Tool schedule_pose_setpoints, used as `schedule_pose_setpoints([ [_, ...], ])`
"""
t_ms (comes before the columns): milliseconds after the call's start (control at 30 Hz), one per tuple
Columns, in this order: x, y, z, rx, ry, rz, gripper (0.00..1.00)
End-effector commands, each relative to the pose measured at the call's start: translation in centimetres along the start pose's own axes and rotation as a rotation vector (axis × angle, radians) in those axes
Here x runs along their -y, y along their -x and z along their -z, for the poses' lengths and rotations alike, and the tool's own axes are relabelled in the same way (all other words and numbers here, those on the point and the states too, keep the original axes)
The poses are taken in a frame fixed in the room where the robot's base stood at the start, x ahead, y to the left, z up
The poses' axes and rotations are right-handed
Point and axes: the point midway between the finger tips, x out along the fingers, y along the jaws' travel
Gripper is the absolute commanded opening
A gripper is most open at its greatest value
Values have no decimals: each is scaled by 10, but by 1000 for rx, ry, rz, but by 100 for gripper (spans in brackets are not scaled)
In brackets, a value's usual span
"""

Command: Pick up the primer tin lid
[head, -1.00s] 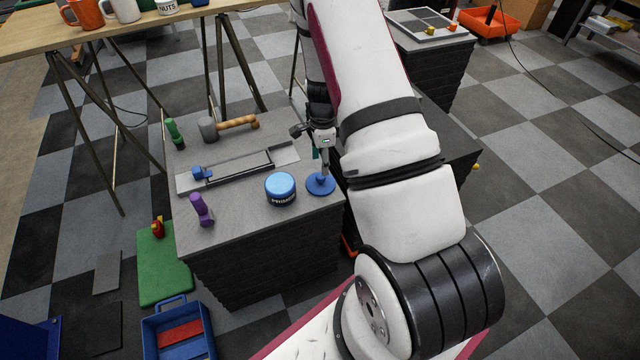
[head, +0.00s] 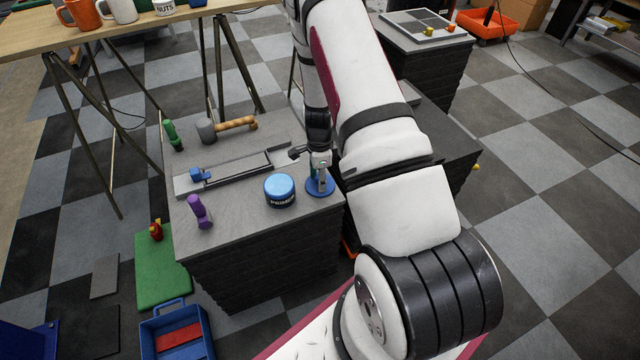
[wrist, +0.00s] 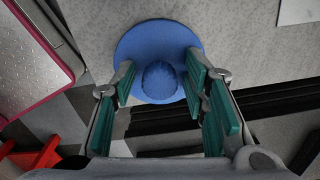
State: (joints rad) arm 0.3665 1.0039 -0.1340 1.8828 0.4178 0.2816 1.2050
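The primer tin lid is a flat blue disc with a round knob, lying on the grey worktop in the head view (head: 316,191). In the wrist view the lid (wrist: 135,48) lies below the fingers, its knob between them. My gripper (head: 320,178) is over the lid. In the wrist view my gripper (wrist: 160,76) is open, with teal pads apart on both sides of the knob. I cannot tell whether a pad touches it. The primer tin (head: 280,192), dark with a lighter blue top, stands just left of the lid.
On the same worktop (head: 250,228) are a purple object (head: 200,212), a mallet (head: 232,125), a green object (head: 172,135) and a metal frame with a blue block (head: 200,175). The front of the worktop is bare.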

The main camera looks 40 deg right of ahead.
Motion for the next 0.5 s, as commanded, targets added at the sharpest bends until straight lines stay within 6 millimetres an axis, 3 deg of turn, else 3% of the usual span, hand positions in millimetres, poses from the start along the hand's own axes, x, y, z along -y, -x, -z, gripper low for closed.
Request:
schedule_pose_setpoints([
  [33,0,0,0,0,0,0,23],
  [100,0,0,0,0,0,0,7],
  [133,0,0,0,0,0,0,4],
  [500,0,2,0,0,0,0,4],
])
